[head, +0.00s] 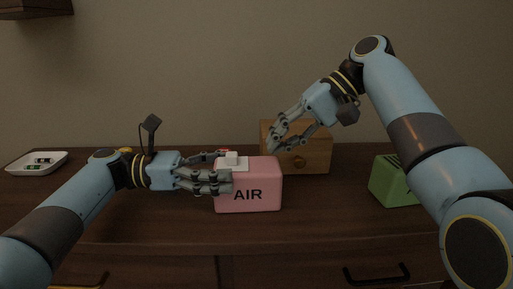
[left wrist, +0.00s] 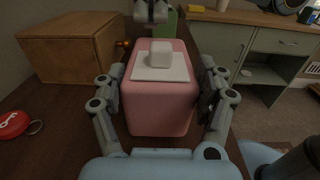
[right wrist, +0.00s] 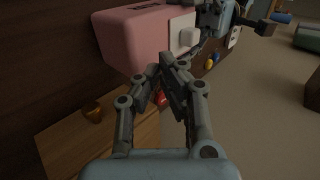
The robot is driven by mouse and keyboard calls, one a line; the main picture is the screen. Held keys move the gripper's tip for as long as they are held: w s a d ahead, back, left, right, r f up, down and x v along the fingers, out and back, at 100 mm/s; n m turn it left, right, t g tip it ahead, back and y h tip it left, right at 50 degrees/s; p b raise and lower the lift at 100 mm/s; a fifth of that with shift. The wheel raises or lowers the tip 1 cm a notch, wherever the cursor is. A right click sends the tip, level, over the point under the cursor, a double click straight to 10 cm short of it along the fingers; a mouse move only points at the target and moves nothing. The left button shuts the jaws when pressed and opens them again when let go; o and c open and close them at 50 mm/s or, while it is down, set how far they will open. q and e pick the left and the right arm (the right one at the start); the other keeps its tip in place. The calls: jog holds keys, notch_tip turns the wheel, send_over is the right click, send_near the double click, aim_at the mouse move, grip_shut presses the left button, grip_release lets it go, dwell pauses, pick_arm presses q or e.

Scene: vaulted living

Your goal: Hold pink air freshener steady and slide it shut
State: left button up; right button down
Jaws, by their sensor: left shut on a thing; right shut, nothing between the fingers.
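The pink air freshener (head: 262,177), marked AIR, stands on the dark wooden cabinet top. A pale panel with a raised white slider (head: 232,158) is on its top. My left gripper (head: 226,172) is shut around the freshener's left part. In the left wrist view its fingers press the two sides of the pink body (left wrist: 160,108), with the slider (left wrist: 160,52) between them and uncovered. My right gripper (head: 271,150) is shut and empty, near the freshener's top at its right. In the right wrist view its closed fingertips (right wrist: 170,62) are beside the pink body (right wrist: 130,38), apparently not touching the slider.
A wooden box with a knob (head: 318,152) stands behind the freshener. A green slotted object (head: 388,184) is to the right. A white tray with batteries (head: 62,158) is at the far left. A red tag with a ring (left wrist: 12,124) lies behind the freshener. The cabinet top's front strip is clear.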

pick_arm(q)
jog(key=o, duration=1.3)
jog(key=shift+o, duration=0.2)
pick_arm(e)
jog(key=v, duration=0.8)
pick_arm(q)
jog(key=shift+a, duration=0.15)
pick_arm(e)
jog(key=shift+a, duration=0.1)
